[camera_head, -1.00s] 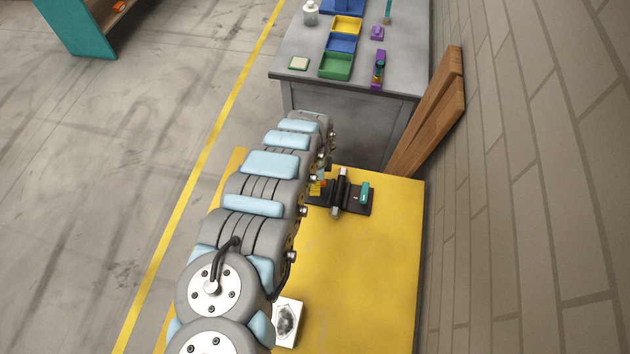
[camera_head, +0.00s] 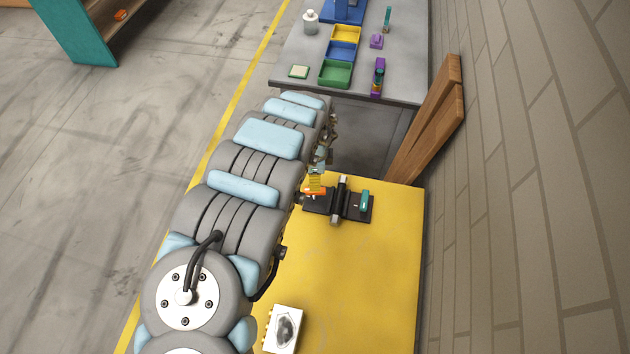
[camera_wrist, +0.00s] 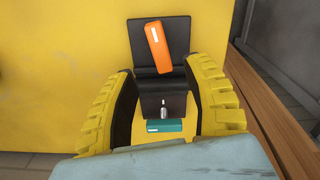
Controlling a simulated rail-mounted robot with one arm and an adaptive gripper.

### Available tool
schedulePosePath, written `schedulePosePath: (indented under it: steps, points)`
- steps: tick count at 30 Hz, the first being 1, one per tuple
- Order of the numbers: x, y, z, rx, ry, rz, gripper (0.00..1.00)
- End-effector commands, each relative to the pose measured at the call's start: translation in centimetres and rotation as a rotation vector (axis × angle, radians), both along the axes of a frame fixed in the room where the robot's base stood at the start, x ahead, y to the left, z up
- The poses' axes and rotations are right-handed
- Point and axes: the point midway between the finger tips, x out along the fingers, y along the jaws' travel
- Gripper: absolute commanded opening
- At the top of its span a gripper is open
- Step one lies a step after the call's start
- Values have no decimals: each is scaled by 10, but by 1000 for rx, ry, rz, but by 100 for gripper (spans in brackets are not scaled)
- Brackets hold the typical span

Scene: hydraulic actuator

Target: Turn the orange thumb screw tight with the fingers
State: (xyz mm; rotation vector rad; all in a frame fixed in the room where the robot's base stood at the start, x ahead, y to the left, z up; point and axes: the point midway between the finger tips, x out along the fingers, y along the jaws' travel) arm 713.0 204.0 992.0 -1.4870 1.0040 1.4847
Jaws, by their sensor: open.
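The orange thumb screw (camera_head: 314,192) is a flat handle at the left end of the black actuator fixture (camera_head: 340,205). In the wrist view the orange screw (camera_wrist: 157,48) stands slightly tilted, just beyond my fingertips. A teal handle (camera_head: 364,200) sits at the fixture's other end; it shows low between the fingers in the wrist view (camera_wrist: 165,126). My gripper (camera_wrist: 159,72) has two yellow ribbed fingers spread wide with nothing held between them. In the head view the gripper (camera_head: 317,180) is beside the orange screw, partly hidden by my arm. I cannot tell whether it touches.
A white box (camera_head: 284,328) sits near the arm. Brown planks (camera_head: 430,120) lean by the wall. A grey bench (camera_head: 400,60) behind holds several coloured bins.

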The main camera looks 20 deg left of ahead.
Motion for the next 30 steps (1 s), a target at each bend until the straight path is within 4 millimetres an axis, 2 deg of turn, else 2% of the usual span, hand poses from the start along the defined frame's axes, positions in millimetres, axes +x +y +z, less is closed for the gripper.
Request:
schedulePosePath:
  steps: [6, 13, 30]
  points:
    - [1, 1, 25, 4, -2, -1, 50]
    - [0, 1, 40, 2, 1, 0, 50]
    - [2, 0, 45, -7, -3, 31, 50]
